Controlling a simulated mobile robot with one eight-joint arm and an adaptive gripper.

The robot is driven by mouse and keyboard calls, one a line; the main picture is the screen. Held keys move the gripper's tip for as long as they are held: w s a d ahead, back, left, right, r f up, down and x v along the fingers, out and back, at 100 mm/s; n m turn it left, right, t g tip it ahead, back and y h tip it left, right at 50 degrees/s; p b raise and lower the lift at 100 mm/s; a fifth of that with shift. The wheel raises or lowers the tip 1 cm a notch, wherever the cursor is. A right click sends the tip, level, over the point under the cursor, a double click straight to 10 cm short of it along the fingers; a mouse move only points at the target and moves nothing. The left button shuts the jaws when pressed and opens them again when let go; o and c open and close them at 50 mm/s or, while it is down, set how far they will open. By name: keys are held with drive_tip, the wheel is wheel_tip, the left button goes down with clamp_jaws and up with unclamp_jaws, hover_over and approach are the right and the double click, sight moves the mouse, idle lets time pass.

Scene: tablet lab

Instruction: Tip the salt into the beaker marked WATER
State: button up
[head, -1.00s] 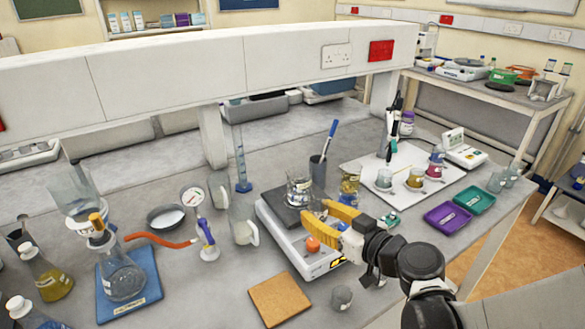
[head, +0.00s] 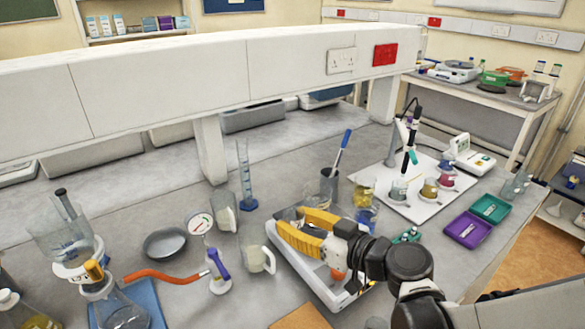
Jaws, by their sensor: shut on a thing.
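My gripper (head: 290,230), with yellow fingers, reaches in from the right over a white bench device (head: 322,281) with an orange knob. Left of the device stand two clear vessels with whitish patches, one behind (head: 225,210) and one nearer (head: 256,252). I cannot tell from here which vessel holds the salt or which is marked WATER.
A grey dish (head: 165,243), a gauge stand (head: 212,262) with an orange hose, and a blue-based cylinder (head: 245,190) stand to the left. Purple (head: 468,229) and green (head: 490,208) trays lie right.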

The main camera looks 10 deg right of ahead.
drive_tip(key=shift+w+d+r+m+g+p, duration=0.3)
drive_tip(key=shift+w+d+m+p, duration=0.1)
drive_tip(key=shift+w+m+p, duration=0.15)
drive_tip(key=w+d+r+m+g+y+p, duration=0.4)
drive_tip(key=r+m+p, duration=0.3)
drive_tip(key=m, duration=0.5)
drive_tip(key=shift+w+d+r+p, duration=0.15)
drive_tip(key=shift+w+p, duration=0.1)
drive_tip(key=shift+p, duration=0.05)
idle(1.1)
